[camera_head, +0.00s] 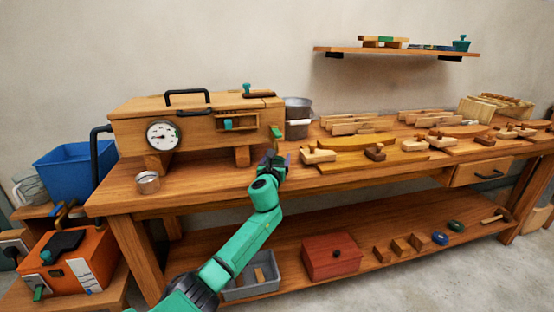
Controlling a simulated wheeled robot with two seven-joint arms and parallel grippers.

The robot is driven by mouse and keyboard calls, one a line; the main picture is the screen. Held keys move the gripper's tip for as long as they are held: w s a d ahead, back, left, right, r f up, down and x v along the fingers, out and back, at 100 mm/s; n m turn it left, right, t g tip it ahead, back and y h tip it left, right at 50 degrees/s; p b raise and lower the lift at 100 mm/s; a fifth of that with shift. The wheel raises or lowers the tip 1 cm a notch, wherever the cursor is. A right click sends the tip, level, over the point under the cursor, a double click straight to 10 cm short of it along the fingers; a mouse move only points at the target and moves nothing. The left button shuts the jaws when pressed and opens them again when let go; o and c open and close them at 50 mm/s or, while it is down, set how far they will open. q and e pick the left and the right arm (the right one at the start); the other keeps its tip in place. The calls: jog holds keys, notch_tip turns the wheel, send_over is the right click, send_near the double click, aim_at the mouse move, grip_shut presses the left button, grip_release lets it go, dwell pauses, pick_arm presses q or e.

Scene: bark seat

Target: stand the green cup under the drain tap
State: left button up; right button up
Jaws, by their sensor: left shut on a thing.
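The wooden box on legs (190,128) stands on the bench with a round dial on its front. The drain tap (276,133), with a green handle, sits at its right end. My left gripper (277,159) is just below the tap, near the bench's front edge. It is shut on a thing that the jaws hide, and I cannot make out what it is. I cannot make out the green cup anywhere on the bench. My right gripper is not in view.
A small metal cup (148,182) stands at the bench's left front. A grey pot (297,108) stands behind the tap. Wooden blocks (318,155) lie close to the right of my gripper. A blue bin (75,170) is at the left.

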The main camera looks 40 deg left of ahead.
pick_arm(q)
jog(key=shift+f, duration=0.1)
jog(key=o, duration=1.2)
jog(key=shift+o, duration=0.2)
jog(key=shift+s+d, duration=0.3)
jog(key=shift+s, duration=0.15)
jog(key=p+v, duration=0.1)
jog(key=v, duration=1.2)
jog(key=shift+s+p, duration=0.25)
jog(key=shift+p, duration=0.15)
jog(key=shift+d+f, duration=0.1)
